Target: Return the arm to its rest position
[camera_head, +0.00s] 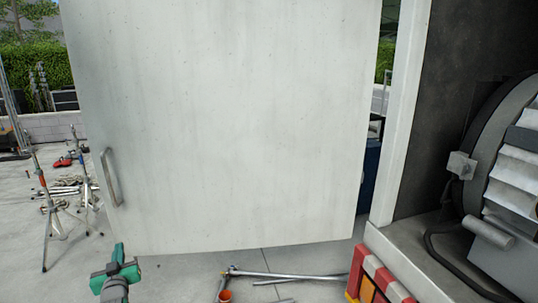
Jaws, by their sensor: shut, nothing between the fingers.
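The large white truck door (230,120) stands open and fills the middle of the picture. Its metal handle (110,178) is near its left edge. The door hides much of the ground and background behind it.
Metal rods (285,275) and an orange round thing (225,296) are low in the middle. Light stands (45,205) are at left. The truck's red-and-white edge (372,266) and a large reel (500,150) are right.

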